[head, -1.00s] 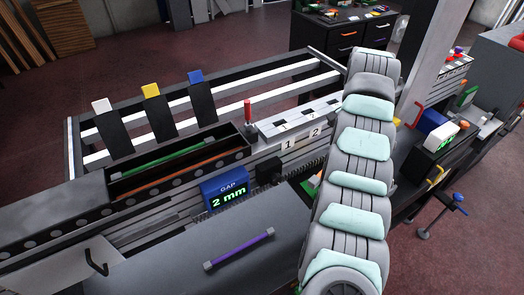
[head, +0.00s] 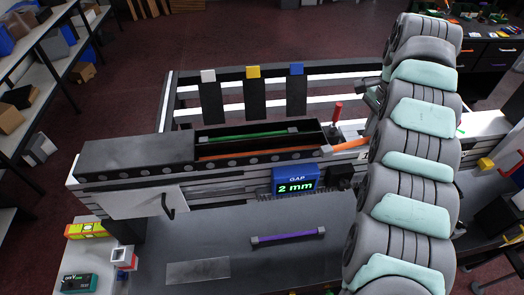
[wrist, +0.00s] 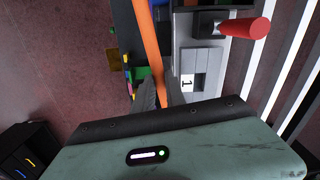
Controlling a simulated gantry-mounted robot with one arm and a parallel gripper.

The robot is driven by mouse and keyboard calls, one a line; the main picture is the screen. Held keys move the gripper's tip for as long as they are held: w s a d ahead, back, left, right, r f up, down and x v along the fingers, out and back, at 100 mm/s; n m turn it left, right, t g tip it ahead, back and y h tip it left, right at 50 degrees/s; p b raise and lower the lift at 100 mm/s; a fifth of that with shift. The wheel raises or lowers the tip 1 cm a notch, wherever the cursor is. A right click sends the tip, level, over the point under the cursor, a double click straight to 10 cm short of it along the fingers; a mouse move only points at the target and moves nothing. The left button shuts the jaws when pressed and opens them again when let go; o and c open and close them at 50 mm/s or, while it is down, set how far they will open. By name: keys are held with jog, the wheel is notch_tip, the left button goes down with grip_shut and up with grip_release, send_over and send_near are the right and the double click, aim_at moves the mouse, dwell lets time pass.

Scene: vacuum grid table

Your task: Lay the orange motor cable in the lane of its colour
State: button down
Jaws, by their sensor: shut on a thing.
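The orange motor cable (head: 345,146) shows beside the right end of the dark trough (head: 313,131), running behind my arm. In the wrist view, it (wrist: 151,50) runs up the picture from my gripper (wrist: 163,98), which is shut on it. The cable is above the bench and left of the grey block marked 1. In the head view my arm hides my gripper. A green cable (head: 250,135) lies in the trough. A thin orange strip (head: 230,150) runs along the trough's front; I cannot tell whether it is a cable or marking.
White (head: 208,75), yellow (head: 253,71) and blue (head: 296,69) tabs stand behind the trough. A red-handled lever (head: 338,112) rises at its right end. A blue gap display (head: 296,181) reads 2 mm.

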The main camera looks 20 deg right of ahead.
jog(key=w+a+r+p, duration=0.1)
jog(key=w+a+r, duration=0.1)
jog(key=a, duration=0.1)
notch_tip(320, 180, up, 10)
jog(key=r+m+p, duration=0.1)
jog(key=m+p, duration=0.1)
jog(key=p, duration=0.4)
send_over(272, 144)
jog(key=s+a, duration=0.1)
jog(key=s, duration=0.2)
notch_tip(272, 144, down, 15)
jog(key=shift+w+a+f, duration=0.15)
jog(key=shift+f+p, duration=0.45)
jog(key=shift+f, duration=1.75)
jog(key=shift+f, duration=0.1)
jog(key=c, duration=1.6)
grip_release()
jog(key=shift+c, duration=0.2)
jog(key=shift+w, duration=0.1)
